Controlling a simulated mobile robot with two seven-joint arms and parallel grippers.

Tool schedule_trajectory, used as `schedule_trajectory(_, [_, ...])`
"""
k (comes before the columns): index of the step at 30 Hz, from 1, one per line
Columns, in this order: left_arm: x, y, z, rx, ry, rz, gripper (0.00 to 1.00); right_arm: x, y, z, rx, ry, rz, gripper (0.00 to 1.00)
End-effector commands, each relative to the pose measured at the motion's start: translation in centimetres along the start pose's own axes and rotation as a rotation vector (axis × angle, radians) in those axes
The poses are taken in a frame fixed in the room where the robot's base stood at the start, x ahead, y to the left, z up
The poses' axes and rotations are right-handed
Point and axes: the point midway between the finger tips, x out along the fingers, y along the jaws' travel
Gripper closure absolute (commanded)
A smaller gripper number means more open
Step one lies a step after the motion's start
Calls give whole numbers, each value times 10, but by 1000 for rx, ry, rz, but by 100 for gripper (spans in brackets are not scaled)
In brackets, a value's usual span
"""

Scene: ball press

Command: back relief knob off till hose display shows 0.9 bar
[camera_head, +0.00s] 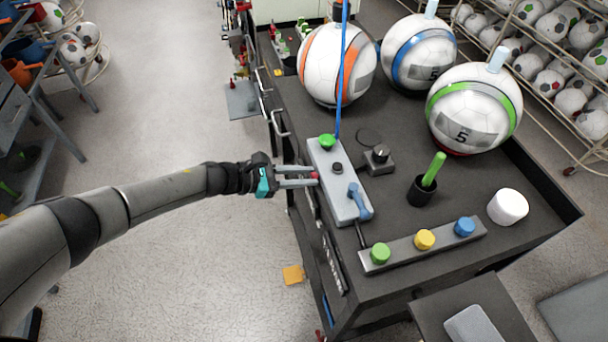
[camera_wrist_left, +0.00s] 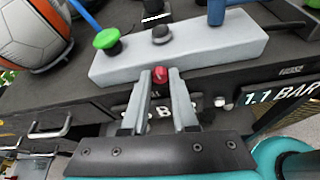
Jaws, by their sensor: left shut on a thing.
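The small red knob (camera_head: 314,175) is on the side of a light grey block (camera_head: 335,185) on the bench. It also shows in the left wrist view (camera_wrist_left: 160,75). My left gripper (camera_head: 312,178) is shut on the red knob, its two fingers on either side of it. In the left wrist view, a black display (camera_wrist_left: 280,95) on the bench side reads 1.1 BAR. A second display behind my fingers is mostly hidden; only part of "BAR" shows, so its number cannot be read. My right gripper is not in view.
The grey block carries a green knob (camera_head: 327,142), a black knob (camera_head: 337,168) and a blue lever (camera_head: 359,199). A blue hose (camera_head: 342,80) rises behind it. Three balls stand at the back. A strip with green, yellow and blue knobs (camera_head: 424,239) lies in front.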

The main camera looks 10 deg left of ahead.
Motion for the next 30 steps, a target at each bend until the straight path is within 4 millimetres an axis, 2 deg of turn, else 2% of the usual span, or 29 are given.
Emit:
schedule_trajectory(19, [2,5,-4,-378,-2,-158,100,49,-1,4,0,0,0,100])
schedule_trajectory(30, [0,6,-1,-443,0,-182,100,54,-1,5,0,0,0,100])
